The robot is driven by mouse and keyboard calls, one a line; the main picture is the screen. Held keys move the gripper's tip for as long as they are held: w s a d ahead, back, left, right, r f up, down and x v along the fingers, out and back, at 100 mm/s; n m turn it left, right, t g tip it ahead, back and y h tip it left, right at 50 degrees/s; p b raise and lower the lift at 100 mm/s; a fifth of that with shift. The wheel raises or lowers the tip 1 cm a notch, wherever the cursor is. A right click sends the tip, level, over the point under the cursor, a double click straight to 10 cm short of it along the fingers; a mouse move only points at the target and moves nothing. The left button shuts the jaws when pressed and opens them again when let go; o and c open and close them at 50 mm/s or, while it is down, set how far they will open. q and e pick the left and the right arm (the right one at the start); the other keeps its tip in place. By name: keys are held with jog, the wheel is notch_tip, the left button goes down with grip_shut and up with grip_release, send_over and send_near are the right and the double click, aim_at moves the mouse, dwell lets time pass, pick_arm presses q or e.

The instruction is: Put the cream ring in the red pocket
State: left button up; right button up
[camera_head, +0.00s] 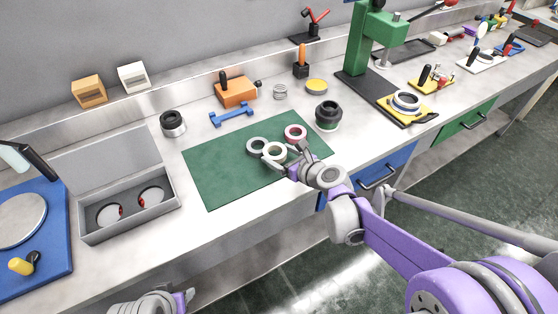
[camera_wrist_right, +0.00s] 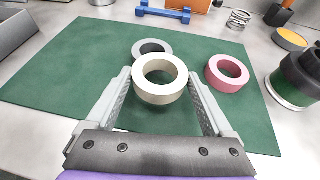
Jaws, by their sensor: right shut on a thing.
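The cream ring (camera_head: 265,155) is between the fingertips of my right gripper (camera_head: 287,160), over the green mat. In the right wrist view the cream ring (camera_wrist_right: 160,96) sits between both fingers of the right gripper (camera_wrist_right: 160,100) and hides part of a grey ring (camera_wrist_right: 152,46). How high it is above the mat is hard to tell.
A pink-red ring (camera_head: 295,132) lies on the green mat (camera_head: 215,185), right of the grey ring. A dark-topped cylinder (camera_head: 172,123) stands between the case and mat. A black and green part (camera_head: 328,115) stands right of the mat. The mat's left half is bare.

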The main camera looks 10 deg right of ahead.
jog(key=shift+f, duration=1.1)
jog(key=shift+f+b, duration=0.25)
jog(key=shift+b, duration=0.1)
jog(key=o, duration=1.3)
jog(key=shift+r, duration=0.1)
